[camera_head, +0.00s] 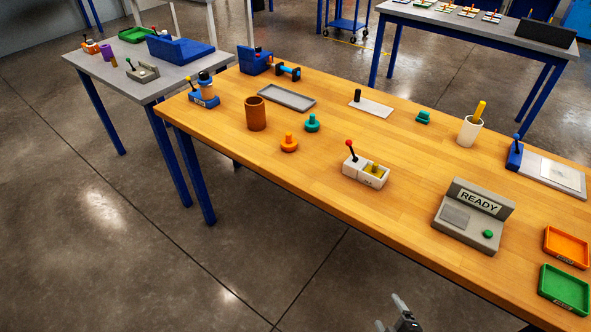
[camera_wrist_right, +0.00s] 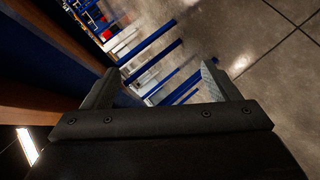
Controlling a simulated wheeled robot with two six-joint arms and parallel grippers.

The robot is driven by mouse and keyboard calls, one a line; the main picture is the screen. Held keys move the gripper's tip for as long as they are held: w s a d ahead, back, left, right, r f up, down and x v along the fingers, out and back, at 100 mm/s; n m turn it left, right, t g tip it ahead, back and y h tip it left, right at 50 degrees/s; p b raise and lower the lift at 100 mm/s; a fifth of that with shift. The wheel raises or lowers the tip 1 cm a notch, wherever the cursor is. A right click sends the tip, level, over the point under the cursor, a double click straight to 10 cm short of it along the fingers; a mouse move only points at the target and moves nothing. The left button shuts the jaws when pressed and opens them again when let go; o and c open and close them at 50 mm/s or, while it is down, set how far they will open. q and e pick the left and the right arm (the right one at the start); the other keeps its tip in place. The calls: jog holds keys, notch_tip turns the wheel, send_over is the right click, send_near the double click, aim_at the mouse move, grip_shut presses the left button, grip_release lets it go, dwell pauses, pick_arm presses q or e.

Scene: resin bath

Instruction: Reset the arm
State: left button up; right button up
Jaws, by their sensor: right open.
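My right gripper (camera_head: 393,314) shows at the bottom edge of the head view, in front of the wooden table's near edge and over the floor. It is open and empty. In the right wrist view its two fingers (camera_wrist_right: 160,88) stand wide apart with nothing between them. The underside and blue legs of tables show past them there. My left gripper is in neither view.
The wooden table (camera_head: 330,125) holds a grey READY station (camera_head: 462,222), a white box with a red-knobbed lever (camera_head: 362,170), a brown cup (camera_head: 256,114), a white cup (camera_head: 468,131), and orange (camera_head: 566,246) and green (camera_head: 563,289) trays. The floor (camera_head: 200,265) in front is clear.

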jog(key=s+d+f+m+g+h, duration=0.2)
jog(key=s+f+m+g, duration=0.15)
jog(key=s+f, duration=0.4)
jog(key=s+d+f+m+g+h, duration=0.1)
jog(key=s+d+f+m+g, duration=0.15)
jog(key=s+f+m, duration=0.45)
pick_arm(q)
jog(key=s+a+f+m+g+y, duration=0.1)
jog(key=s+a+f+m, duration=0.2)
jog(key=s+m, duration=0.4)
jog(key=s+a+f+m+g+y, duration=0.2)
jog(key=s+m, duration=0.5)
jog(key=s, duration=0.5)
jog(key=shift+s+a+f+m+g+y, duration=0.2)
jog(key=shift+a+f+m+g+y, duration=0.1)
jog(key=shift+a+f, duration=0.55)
pick_arm(e)
jog(key=s+f+m+g, duration=0.2)
jog(key=s, duration=0.7)
jog(key=s+f+m+g, duration=0.2)
jog(key=s+g, duration=0.1)
jog(key=s, duration=0.6)
jog(key=shift+d+m, duration=0.15)
jog(key=shift+m, duration=0.2)
